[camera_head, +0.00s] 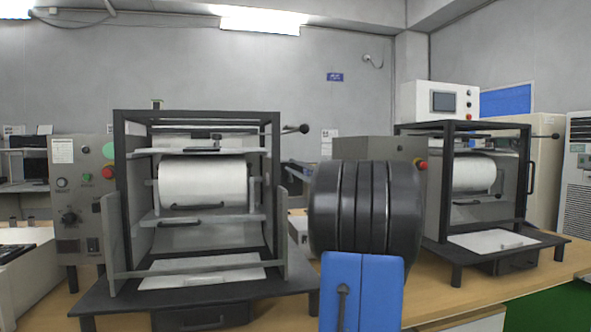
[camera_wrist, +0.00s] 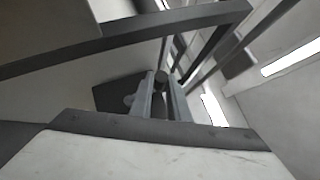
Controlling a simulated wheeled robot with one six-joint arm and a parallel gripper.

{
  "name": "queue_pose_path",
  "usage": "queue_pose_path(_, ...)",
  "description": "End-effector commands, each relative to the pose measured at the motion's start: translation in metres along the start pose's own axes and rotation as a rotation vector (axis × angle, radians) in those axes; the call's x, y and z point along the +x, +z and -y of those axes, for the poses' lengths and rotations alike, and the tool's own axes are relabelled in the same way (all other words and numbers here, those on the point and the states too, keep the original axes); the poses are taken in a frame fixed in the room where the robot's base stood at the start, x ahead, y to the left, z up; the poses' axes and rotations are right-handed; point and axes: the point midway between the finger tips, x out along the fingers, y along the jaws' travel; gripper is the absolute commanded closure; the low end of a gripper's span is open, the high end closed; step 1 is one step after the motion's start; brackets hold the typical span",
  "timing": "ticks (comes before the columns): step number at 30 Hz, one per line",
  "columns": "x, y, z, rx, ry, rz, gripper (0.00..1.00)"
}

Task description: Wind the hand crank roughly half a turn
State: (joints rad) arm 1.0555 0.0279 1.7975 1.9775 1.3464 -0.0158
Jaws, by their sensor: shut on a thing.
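In the wrist view, the two grey fingers of my gripper (camera_wrist: 161,92) are closed around a small dark round handle (camera_wrist: 161,77), seen nearly end-on. It appears to be the hand crank's grip; the rest of the crank cannot be made out. In the head view, the black and blue links of my arm hide my gripper and whatever it holds. The left machine (camera_head: 119,185) is a dark open frame with a white roll (camera_head: 203,182) inside. A rod with a black knob (camera_head: 303,129) sticks out at its upper right, with no gripper seen on it.
Dark frame bars (camera_wrist: 130,37) cross close by in the wrist view. A control box (camera_head: 83,190) with a red button stands left of the left machine. A similar machine (camera_head: 456,235) stands at the right. Both machines stand on a wooden table (camera_head: 430,300).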

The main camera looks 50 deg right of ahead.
Motion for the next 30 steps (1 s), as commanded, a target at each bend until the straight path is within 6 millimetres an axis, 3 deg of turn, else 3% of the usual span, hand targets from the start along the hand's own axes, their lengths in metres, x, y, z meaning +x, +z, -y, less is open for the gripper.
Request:
queue_pose_path(2, -0.001, -0.001, -0.001, 0.001, 0.001, -0.001, 1.00)
queue_pose_path(3, -0.001, -0.001, -0.001, 0.001, 0.002, -0.001, 0.82)
queue_pose_path(5, 0.000, -0.001, -0.001, 0.001, 0.002, -0.001, 0.68)
queue_pose_path(6, 0.000, -0.001, -0.001, 0.001, 0.001, -0.001, 0.66)
queue_pose_path(17, -0.004, 0.000, 0.000, 0.000, 0.001, -0.001, 0.66)
queue_pose_path(23, -0.031, -0.001, 0.001, -0.001, -0.001, -0.003, 0.66)
queue_pose_path(30, -0.075, -0.002, 0.000, 0.000, 0.000, -0.005, 0.66)
